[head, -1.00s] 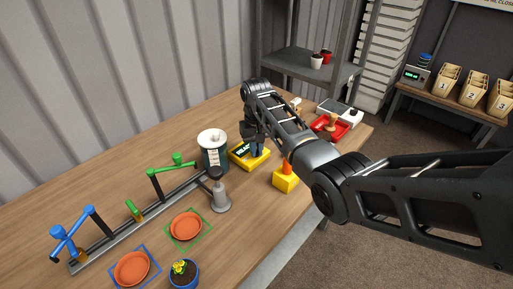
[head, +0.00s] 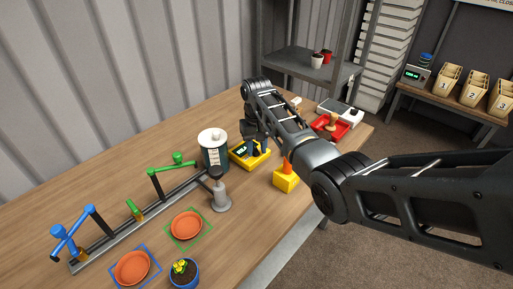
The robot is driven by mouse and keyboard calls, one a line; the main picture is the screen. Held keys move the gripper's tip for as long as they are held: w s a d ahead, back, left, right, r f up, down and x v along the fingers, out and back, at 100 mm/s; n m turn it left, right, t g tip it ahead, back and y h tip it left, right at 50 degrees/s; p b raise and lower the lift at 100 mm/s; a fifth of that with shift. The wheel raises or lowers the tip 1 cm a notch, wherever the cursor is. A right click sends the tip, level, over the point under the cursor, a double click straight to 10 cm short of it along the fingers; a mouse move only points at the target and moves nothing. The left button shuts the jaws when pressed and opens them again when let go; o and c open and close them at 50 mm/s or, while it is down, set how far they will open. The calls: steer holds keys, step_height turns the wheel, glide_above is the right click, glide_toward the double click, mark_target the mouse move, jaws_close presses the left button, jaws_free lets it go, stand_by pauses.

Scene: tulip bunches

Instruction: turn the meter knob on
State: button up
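A yellow meter (head: 236,158) with a dark screen showing green characters (head: 241,149) sits on the wooden table, just right of a dark green cylinder. My gripper (head: 257,152) points down over the right part of the meter. The knob is not visible; my gripper and wrist cover that side. The fingers are dark and small in the picture, and I cannot tell whether they are open, shut or touching a knob.
A dark green cylinder with a white top (head: 214,150) stands close left of the meter. A yellow block with an orange top (head: 286,181) is at front right, under my arm. A red tray (head: 343,130) is behind. A rail with green and blue arms (head: 112,229), two orange saucers (head: 186,225) and a potted plant (head: 183,272) are at left.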

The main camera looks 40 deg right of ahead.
mark_target(257, 150)
step_height(257, 150, up, 8)
steer(key=shift+f+b, duration=0.2)
steer(key=shift+b, duration=0.2)
stand_by(0.5)
